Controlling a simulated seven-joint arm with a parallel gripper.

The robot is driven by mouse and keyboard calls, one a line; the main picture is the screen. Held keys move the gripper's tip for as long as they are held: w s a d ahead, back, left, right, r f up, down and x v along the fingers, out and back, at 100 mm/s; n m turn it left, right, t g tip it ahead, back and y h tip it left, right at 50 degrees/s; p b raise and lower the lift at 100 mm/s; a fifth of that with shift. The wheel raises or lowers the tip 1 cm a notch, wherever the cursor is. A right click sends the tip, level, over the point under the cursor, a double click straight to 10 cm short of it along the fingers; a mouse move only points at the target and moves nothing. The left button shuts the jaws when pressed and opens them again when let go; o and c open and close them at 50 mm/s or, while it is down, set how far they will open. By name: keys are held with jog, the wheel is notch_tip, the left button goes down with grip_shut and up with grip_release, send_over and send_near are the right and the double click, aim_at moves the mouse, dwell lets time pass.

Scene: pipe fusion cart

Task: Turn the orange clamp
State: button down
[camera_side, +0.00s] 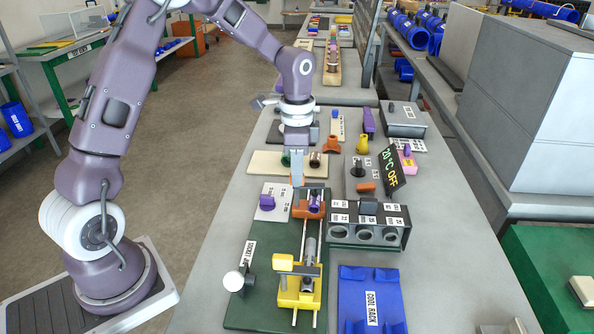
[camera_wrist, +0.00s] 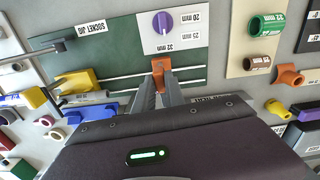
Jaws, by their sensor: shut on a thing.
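The orange clamp (camera_side: 307,211) sits at the far end of the rail jig on the green plate (camera_side: 243,306). A purple piece (camera_side: 316,202) shows at the clamp in the side view. My gripper (camera_side: 297,184) points down at the clamp from behind. In the wrist view, its two fingers (camera_wrist: 161,88) are shut on the orange clamp (camera_wrist: 161,66), with orange showing between and just past the tips. The exact contact is partly hidden by the fingers.
A purple knob (camera_side: 267,202) on a white size plate stands left of the clamp. A yellow jig block (camera_side: 298,296) sits nearer on the rails. The grey heater box (camera_side: 370,222) is to the right, with a blue cool rack (camera_side: 371,300) in front. A green "20°C OFF" display (camera_side: 391,168) stands behind.

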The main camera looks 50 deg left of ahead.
jog(key=shift+r+m, duration=0.1)
jog(key=shift+m, duration=0.5)
jog(key=c, duration=1.4)
grip_release()
notch_tip(320, 180, up, 7)
